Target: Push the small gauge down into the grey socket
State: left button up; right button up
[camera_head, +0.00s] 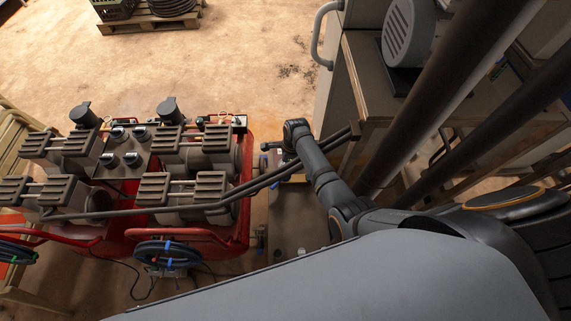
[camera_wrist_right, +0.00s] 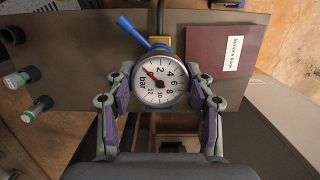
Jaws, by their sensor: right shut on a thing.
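The small gauge (camera_wrist_right: 158,84) has a round white dial marked in bar with a red needle. It sits between the two fingers of my right gripper (camera_wrist_right: 161,78), which is shut on it in the right wrist view. Just behind the gauge's upper edge are a blue lever (camera_wrist_right: 133,32) and a blue and brass fitting on a pipe. I cannot make out the grey socket; the gauge's lower end is hidden. In the head view my right arm reaches to the bench, and its gripper is mostly hidden behind the arm. My left gripper is in neither view.
A dark red service book (camera_wrist_right: 228,48) lies right of the gauge. Several capped fittings (camera_wrist_right: 37,109) stand at the left in the wrist view. In the head view a red cart (camera_head: 245,190) with machinery stands left of the bench (camera_head: 290,225). Dark bars cross the right side.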

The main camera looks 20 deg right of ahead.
jog(key=shift+f, duration=0.35)
dwell(0.4)
jog(key=shift+f, duration=0.1)
dwell(0.3)
jog(key=shift+f, duration=0.35)
jog(key=shift+f, duration=0.1)
dwell(0.3)
jog(key=shift+f+b, duration=0.35)
jog(key=shift+f, duration=0.15)
jog(key=shift+f+b, duration=0.6)
jog(key=shift+f, duration=0.2)
dwell(0.6)
jog(key=o, duration=1.2)
